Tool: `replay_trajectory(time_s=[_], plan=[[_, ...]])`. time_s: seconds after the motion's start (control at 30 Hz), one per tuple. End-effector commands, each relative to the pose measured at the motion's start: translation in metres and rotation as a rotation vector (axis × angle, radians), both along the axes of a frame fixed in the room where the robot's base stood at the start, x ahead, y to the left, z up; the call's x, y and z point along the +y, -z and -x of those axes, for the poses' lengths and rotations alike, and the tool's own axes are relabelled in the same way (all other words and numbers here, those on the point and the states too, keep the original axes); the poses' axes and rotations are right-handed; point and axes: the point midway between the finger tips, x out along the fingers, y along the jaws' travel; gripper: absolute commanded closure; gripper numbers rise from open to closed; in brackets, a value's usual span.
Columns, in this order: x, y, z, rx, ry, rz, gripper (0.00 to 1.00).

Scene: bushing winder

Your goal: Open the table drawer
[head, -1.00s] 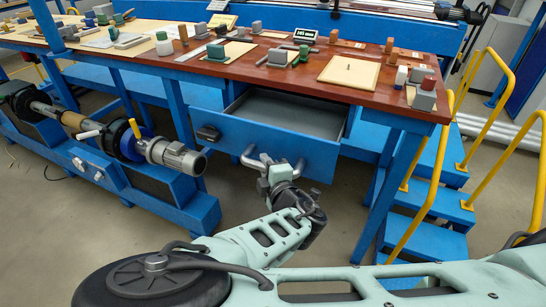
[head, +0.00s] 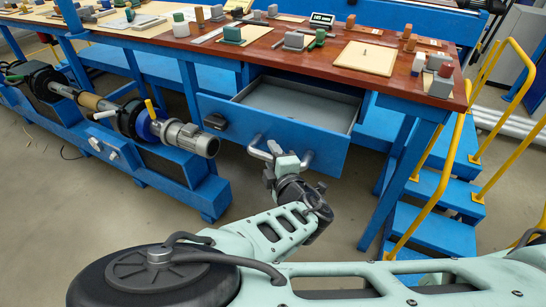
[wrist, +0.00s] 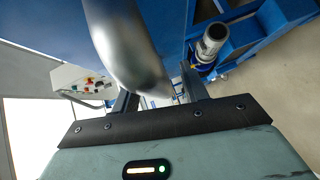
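The blue table drawer (head: 235,125) is pulled well out from under the brown tabletop, and its grey inside (head: 300,105) shows empty. A silver bar handle (head: 257,152) crosses the right part of its front. My gripper (head: 275,150) is at this handle, and its fingertips are partly hidden in the head view. In the wrist view the handle (wrist: 125,40) is a large silver bar running between the two dark fingers of my gripper (wrist: 160,95), one on each side. The fingers look shut on it, though the contact itself is not clearly seen.
The brown-topped table (head: 310,62) carries blocks and flat boards. A blue winder with a grey motor (head: 190,138) stands left of the drawer. Blue steps (head: 430,230) with yellow rails (head: 435,185) stand at the right. Bare floor lies below the drawer front.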

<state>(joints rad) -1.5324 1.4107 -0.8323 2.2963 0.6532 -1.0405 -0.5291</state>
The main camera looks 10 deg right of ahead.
Motion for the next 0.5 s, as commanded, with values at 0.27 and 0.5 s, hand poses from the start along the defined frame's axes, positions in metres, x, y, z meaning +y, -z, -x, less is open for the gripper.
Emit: replay_trajectory(time_s=[0.27, 0.5], plan=[[-0.001, -0.001, 0.009, 0.001, 0.000, 0.000, 0.56], [-0.007, -0.006, 0.047, 0.001, -0.001, -0.001, 0.56]])
